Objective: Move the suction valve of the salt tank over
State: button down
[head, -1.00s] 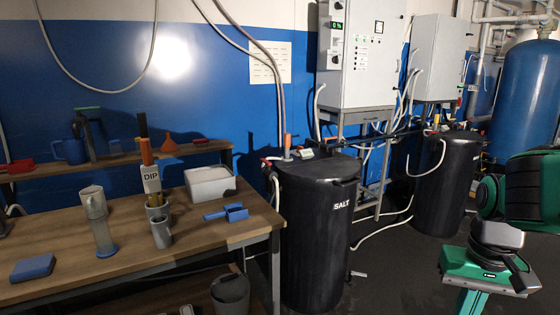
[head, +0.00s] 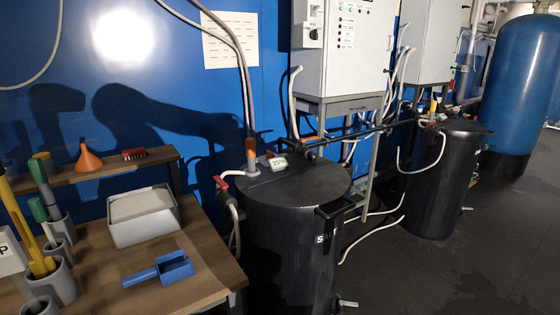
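The black salt tank (head: 275,245) stands in the middle, just right of the wooden bench. Its label is partly hidden at the right side. On its lid, an orange-brown upright piece (head: 251,148) sits on a light fitting (head: 252,169) at the back left. A red lever (head: 220,182) is on a white pipe at the lid's left edge. I cannot tell for sure which of these is the suction valve. A small white tag or display (head: 277,163) is beside them. My gripper is not in view.
The bench (head: 215,265) holds a grey-white tray (head: 145,216), a blue scoop (head: 160,270) and several cups with tools. A second black tank (head: 440,185) stands at right. Dark floor (head: 430,275) is open at front right.

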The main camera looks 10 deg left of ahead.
aim_at(223, 186)
jog(key=u, duration=0.1)
jog(key=i, duration=1.1)
jog(key=u, duration=0.75)
jog(key=i, duration=0.4)
jog(key=u, duration=0.2)
